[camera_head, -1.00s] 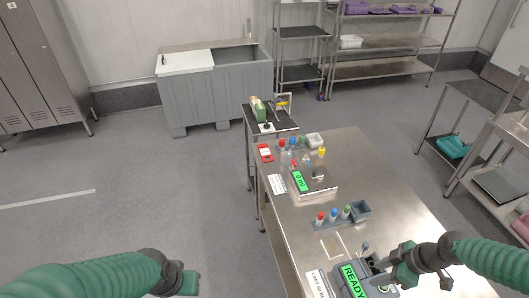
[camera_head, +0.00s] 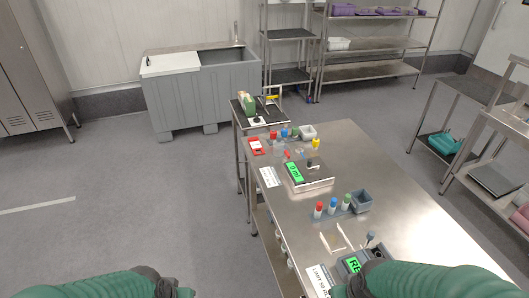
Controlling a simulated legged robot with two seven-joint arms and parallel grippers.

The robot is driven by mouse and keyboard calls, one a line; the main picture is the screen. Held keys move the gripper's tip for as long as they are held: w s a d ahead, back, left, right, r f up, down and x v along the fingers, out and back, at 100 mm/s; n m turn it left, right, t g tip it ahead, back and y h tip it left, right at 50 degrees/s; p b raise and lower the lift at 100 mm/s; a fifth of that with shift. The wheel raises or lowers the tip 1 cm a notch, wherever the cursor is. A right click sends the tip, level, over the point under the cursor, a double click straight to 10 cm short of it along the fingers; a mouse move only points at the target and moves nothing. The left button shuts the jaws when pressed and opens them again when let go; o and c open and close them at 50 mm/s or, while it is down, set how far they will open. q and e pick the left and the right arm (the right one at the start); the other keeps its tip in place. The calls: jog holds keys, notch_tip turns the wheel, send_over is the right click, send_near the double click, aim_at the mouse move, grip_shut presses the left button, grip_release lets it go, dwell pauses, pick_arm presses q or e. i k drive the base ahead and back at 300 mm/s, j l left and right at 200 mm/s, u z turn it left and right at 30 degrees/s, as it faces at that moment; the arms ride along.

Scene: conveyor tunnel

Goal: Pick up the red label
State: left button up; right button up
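A small red item with a white face (camera_head: 257,146), which looks like the red label, lies flat near the far left corner of the steel table (camera_head: 340,150). No gripper is near it. My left arm comes in along the bottom left edge, and its gripper (camera_head: 184,292) is mostly cut off at the bottom, over the floor left of the table. My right arm covers the bottom right, and its gripper (camera_head: 340,291) is partly visible by the green-screened device (camera_head: 352,266) at the near end. The fingers of both grippers cannot be made out.
Small bottles with coloured caps and a white tub (camera_head: 307,132) stand by the red item. A rack of capped vials (camera_head: 333,207) and a grey bin (camera_head: 361,202) stand nearer. The floor left of the table is clear.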

aim_at(256, 144)
jog(key=i+j+z, duration=0.1)
jog(key=z, duration=0.25)
jog(key=i+j+z, duration=0.1)
jog(key=z, duration=0.3)
jog(key=i+j+z, duration=0.15)
jog(key=z, duration=0.2)
jog(key=i+j+z, duration=0.15)
jog(key=j, duration=0.4)
jog(key=i+j+z, duration=0.15)
jog(key=j, duration=0.45)
jog(key=i+j+z, duration=0.2)
jog(key=j, duration=0.4)
jog(key=i+j+z, duration=0.15)
jog(key=j, duration=0.45)
jog(key=j+z, duration=0.15)
jog(key=j, duration=0.45)
jog(key=i+j, duration=0.1)
jog(key=j, duration=1.05)
jog(key=i+j, duration=0.15)
jog(key=j, duration=1)
jog(key=i, duration=0.05)
